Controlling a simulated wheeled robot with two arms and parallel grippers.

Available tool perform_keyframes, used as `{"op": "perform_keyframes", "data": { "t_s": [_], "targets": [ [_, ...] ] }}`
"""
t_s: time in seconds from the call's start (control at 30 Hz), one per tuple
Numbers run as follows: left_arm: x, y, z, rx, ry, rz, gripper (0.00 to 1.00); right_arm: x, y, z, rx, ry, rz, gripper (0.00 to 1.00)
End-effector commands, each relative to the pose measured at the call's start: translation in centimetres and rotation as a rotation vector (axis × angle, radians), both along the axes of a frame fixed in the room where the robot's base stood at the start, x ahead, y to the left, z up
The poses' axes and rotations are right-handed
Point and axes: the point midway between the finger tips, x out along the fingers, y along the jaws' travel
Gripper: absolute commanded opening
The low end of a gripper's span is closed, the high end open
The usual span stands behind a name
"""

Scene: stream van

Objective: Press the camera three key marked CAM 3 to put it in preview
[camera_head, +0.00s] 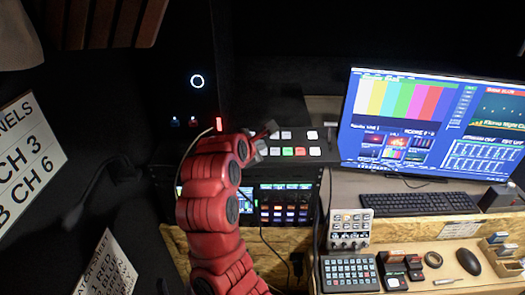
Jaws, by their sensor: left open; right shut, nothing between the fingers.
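The video switcher (325,145) is a dark panel with two rows of small square keys, left of the big monitor. Its visible keys are mostly white. In the lower row one key is lit green (288,151) and one is lit red (300,151). Key labels are too small to read, so I cannot tell which is CAM 3. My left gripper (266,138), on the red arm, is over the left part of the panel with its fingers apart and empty. It hides some keys there, and I cannot tell whether it touches any. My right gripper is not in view.
A large monitor (430,120) stands at the right with a keyboard (405,203) before it. A grey button box (350,228), a keypad (350,273) and a mouse (468,261) lie on the wooden desk. A rack with lit screens (285,205) sits below the switcher. Cables hang near my arm.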

Motion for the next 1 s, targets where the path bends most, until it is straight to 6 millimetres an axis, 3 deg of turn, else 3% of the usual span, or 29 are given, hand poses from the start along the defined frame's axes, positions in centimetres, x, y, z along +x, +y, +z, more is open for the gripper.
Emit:
{"op": "perform_keyframes", "data": {
  "t_s": [1.0],
  "targets": [
    [0.0, 0.0, -0.96, 0.0, 0.0, 0.0, 0.5, 0.2, -0.02, -0.82, 0.0, 0.001, -0.001, 0.0]
  ]
}}
